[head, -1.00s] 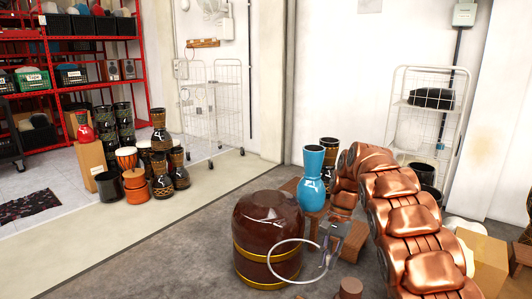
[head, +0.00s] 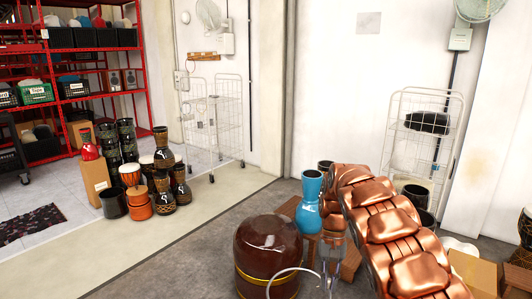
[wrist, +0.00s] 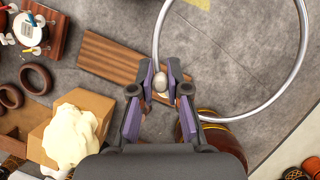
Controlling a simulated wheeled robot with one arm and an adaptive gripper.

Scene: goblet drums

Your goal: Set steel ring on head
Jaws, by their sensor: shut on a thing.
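My gripper (wrist: 160,84) is shut on a large thin steel ring (wrist: 303,30), holding it at one side of its rim. In the wrist view the ring spreads up and right of the fingers, above the floor. In the head view the ring (head: 279,272) shows in front of the brown barrel, cut by the bottom edge, with my gripper (head: 331,268) at its right. A round white disc (wrist: 30,28), possibly a drum head, lies at the wrist view's upper left. A turquoise goblet drum (head: 309,205) stands behind the barrel; its top surface cannot be seen.
The brown barrel (head: 268,248) with gold bands is close by the ring; it also shows in the wrist view (wrist: 208,133). A wooden plank (wrist: 108,64) and a cardboard box (wrist: 78,124) with a pale cloth lie left of the ring. Several drums stand farther left.

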